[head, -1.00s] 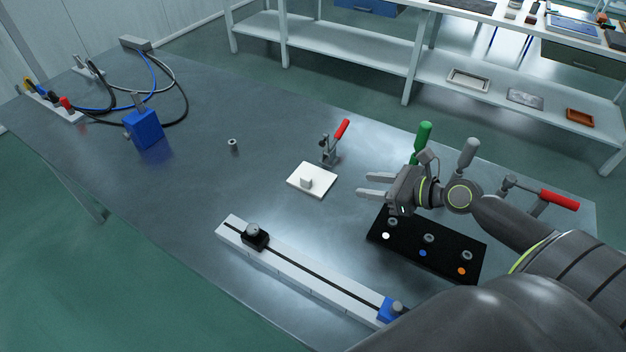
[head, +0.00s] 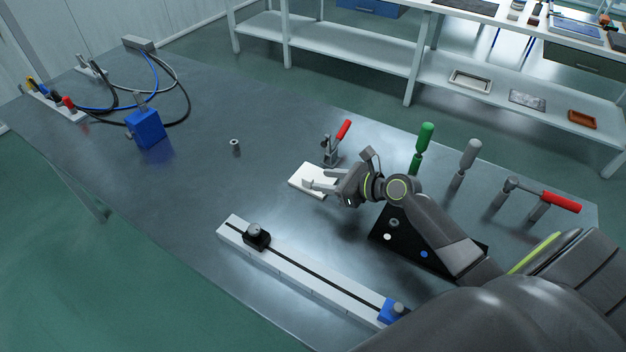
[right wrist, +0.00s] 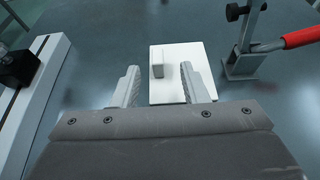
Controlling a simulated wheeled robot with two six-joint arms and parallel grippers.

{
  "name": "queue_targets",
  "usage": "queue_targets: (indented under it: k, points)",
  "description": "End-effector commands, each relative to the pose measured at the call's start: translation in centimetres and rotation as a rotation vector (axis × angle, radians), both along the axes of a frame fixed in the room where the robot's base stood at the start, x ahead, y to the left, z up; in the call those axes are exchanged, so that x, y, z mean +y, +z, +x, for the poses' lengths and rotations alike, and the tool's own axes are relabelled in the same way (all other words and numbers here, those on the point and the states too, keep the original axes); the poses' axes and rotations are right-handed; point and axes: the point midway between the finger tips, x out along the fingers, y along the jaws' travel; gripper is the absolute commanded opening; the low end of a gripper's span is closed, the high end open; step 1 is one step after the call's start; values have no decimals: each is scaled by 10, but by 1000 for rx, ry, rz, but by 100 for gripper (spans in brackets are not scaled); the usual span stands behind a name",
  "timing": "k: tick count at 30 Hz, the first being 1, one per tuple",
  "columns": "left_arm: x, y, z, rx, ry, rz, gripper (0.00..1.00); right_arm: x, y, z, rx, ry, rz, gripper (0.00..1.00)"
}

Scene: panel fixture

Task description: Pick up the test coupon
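A flat white plate (head: 303,176) with a small upright pale block lies on the table beside a toggle clamp; I take this piece for the test coupon. In the right wrist view the plate (right wrist: 182,55) lies ahead, with the block (right wrist: 158,64) near its left side. My right gripper (head: 311,183) is open and reaches over the plate from the right; its fingers partly hide the plate and block in the head view. In the right wrist view the fingers (right wrist: 162,82) are spread with nothing between their tips, the block just beyond. My left gripper is not in view.
The red-handled toggle clamp (head: 331,152) stands close behind the plate. A white rail (head: 300,268) with a black slider lies in front. A black board (head: 388,252), green-handled tool (head: 424,140) and grey-handled tool (head: 468,155) are to the right.

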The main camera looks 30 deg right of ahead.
Motion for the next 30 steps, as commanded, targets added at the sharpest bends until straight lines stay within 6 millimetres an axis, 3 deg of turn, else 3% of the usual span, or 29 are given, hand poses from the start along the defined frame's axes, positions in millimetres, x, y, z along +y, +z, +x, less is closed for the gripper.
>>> queue_targets:
  k: [9,18,27,30]
  points:
    - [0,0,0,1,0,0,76,23,-16,33,0,-1,5,40]
    - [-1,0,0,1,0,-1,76,25,-19,37,0,0,1,40]
    - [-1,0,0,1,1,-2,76,25,-19,37,0,0,1,2]
    - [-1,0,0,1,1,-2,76,25,-19,37,0,0,1,0]
